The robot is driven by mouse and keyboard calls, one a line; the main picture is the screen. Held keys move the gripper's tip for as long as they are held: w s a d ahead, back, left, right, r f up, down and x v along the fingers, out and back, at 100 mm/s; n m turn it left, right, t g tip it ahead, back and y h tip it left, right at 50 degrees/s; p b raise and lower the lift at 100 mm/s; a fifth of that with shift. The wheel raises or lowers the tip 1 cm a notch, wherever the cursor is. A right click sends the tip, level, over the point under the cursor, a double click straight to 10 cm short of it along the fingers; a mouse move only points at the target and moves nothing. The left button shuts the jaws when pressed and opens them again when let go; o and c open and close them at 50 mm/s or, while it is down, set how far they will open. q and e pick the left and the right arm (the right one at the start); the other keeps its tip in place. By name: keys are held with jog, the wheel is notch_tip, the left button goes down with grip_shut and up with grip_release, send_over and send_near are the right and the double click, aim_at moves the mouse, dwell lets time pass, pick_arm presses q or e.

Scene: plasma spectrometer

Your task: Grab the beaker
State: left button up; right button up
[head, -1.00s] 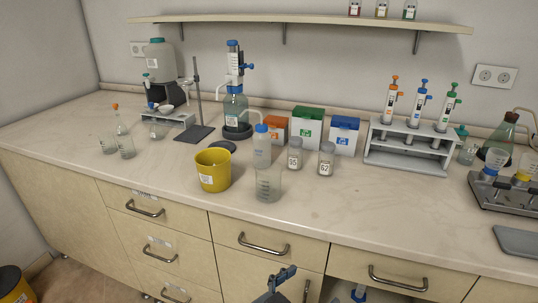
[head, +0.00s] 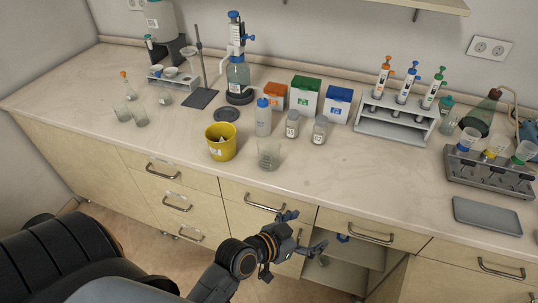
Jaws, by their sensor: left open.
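A clear glass beaker (head: 268,156) stands upright on the counter near its front edge, right of the yellow bin. Other small clear beakers stand at the left, two near the front (head: 140,116) and one farther back (head: 165,98). My left gripper (head: 304,233) is open and empty, in front of the drawers, lower than the countertop and slightly right of the nearest beaker. It touches no beaker. My right gripper is not in view.
A yellow bin (head: 221,143) is left of the front beaker. A white bottle (head: 263,118) and two labelled jars (head: 292,125) stand behind it. A pipette rack (head: 396,120) is farther right. The counter between the jars and the grey tray (head: 487,215) is clear.

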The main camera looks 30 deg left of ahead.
pick_arm(q)
jog(key=w+a+r+n+t+y, duration=0.2)
jog(key=w+a+t, duration=0.1)
jog(key=w+t, duration=0.15)
jog(key=n+y, duration=0.8)
jog(key=y, duration=0.4)
send_near(269, 146)
jog(key=shift+w+a+r+g+b, duration=0.3)
jog(key=shift+w+g+b, duration=0.3)
jog(key=shift+b, duration=0.45)
jog(key=b+x, duration=0.2)
jog(key=x, duration=0.3)
jog(key=shift+w, duration=0.45)
jog(key=shift+s+r, duration=0.1)
jog(key=shift+r, duration=0.05)
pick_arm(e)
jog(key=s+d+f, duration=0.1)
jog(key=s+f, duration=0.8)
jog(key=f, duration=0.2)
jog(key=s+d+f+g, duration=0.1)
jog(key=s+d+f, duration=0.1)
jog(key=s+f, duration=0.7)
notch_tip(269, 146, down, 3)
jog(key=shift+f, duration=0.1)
pick_arm(q)
jog(key=shift+c, duration=1)
jog(key=c, duration=1.1)
